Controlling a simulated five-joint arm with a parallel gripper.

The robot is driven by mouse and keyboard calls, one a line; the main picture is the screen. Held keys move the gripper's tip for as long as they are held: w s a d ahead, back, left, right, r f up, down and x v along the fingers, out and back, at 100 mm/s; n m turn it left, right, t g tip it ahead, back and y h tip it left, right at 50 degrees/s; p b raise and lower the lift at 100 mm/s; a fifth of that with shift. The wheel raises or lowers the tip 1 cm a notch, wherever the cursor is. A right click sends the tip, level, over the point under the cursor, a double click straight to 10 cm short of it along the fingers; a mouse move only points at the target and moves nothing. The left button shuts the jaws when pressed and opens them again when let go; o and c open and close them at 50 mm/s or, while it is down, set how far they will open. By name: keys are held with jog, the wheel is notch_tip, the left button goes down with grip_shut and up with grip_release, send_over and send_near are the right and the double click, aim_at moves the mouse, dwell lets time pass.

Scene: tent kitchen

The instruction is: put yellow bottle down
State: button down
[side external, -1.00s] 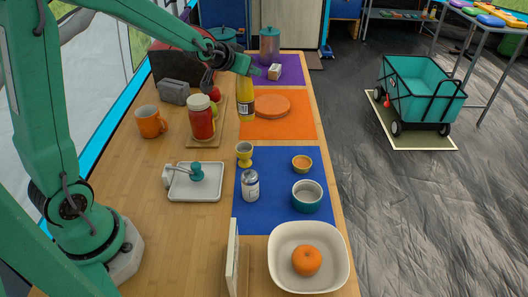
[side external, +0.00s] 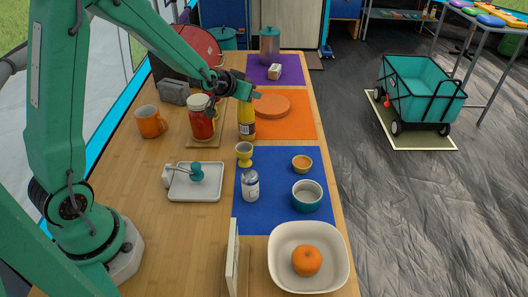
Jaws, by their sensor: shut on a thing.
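The yellow bottle (side external: 246,122) with a dark label is upright in the side external view, at the left edge of the orange mat (side external: 290,128). Its base is at or just above the surface; I cannot tell whether it touches. My gripper (side external: 247,94) is shut on the bottle's top, reaching in from the left, and hides its neck.
A red jar (side external: 201,118) on a wooden board (side external: 203,144) stands close left of the bottle. An orange plate (side external: 272,105) lies to its right. A yellow egg cup (side external: 244,154) is nearer the camera. The orange mat's lower right part is clear.

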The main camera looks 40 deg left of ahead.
jog(key=shift+f, duration=0.15)
jog(key=c, duration=1)
grip_release()
jog(key=shift+f, duration=0.15)
jog(key=shift+o, duration=0.2)
jog(key=shift+r, duration=0.2)
jog(key=shift+s+r, duration=0.3)
jog(key=shift+s, duration=0.1)
jog(key=v, duration=1.1)
jog(key=shift+d+f, duration=0.1)
jog(key=shift+d, duration=0.05)
